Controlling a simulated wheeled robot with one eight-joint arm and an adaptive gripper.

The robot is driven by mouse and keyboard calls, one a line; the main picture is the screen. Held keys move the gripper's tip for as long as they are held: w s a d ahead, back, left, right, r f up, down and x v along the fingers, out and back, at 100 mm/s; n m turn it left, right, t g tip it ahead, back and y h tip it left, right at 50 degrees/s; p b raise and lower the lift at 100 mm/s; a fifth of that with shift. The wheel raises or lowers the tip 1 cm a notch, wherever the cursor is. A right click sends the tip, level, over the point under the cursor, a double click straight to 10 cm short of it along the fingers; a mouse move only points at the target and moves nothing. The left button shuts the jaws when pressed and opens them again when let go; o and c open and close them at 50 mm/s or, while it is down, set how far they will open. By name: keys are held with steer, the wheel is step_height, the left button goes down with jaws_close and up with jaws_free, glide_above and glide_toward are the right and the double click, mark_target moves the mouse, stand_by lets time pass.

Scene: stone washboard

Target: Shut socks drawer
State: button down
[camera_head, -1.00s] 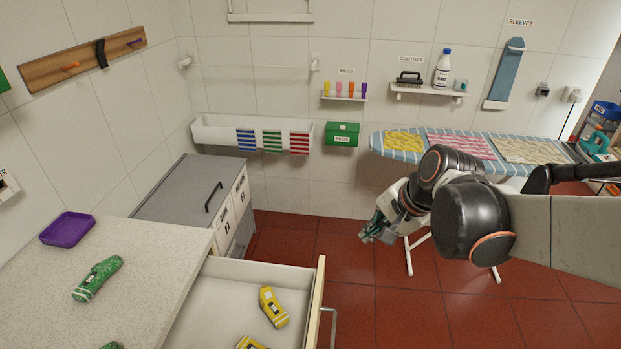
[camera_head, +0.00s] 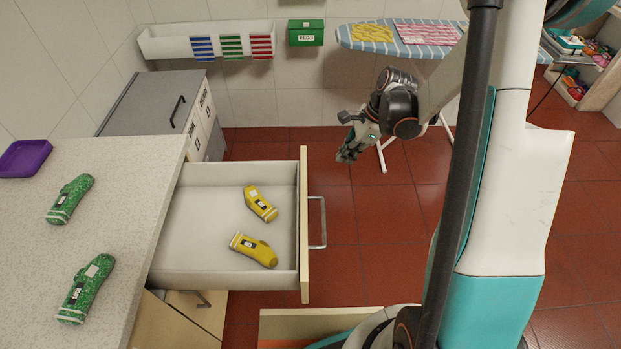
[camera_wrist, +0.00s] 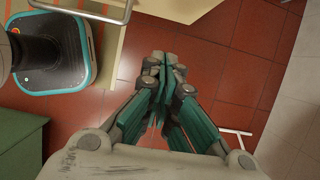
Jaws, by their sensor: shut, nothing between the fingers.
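The socks drawer (camera_head: 173,251) stands pulled out from the stone-topped counter in the head view. Two yellow folded socks (camera_head: 261,203) (camera_head: 253,250) lie inside it. Its pale wooden front (camera_head: 304,225) faces right and carries a metal bar handle (camera_head: 322,222). My gripper (camera_head: 346,156) is shut and empty. It hangs over the red floor, to the right of and beyond the drawer front, apart from the handle in the picture. In the wrist view my gripper (camera_wrist: 163,72) has its fingers together, and part of a metal handle shows at the top left.
Two green socks (camera_head: 70,199) (camera_head: 85,289) and a purple tray (camera_head: 24,158) rest on the counter (camera_head: 120,185). A grey cabinet (camera_head: 150,103) stands behind. An ironing board (camera_head: 400,38) is at the back. Red floor (camera_head: 375,210) is free right of the drawer.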

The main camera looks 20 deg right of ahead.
steer(key=w+a+f+b, duration=0.2)
steer(key=a+f+b, duration=0.3)
steer(key=a+f, duration=0.2)
step_height(320, 180, down, 3)
steer(key=shift+w+r, duration=0.15)
steer(key=shift+a, duration=0.1)
steer(key=shift+w+a, duration=0.1)
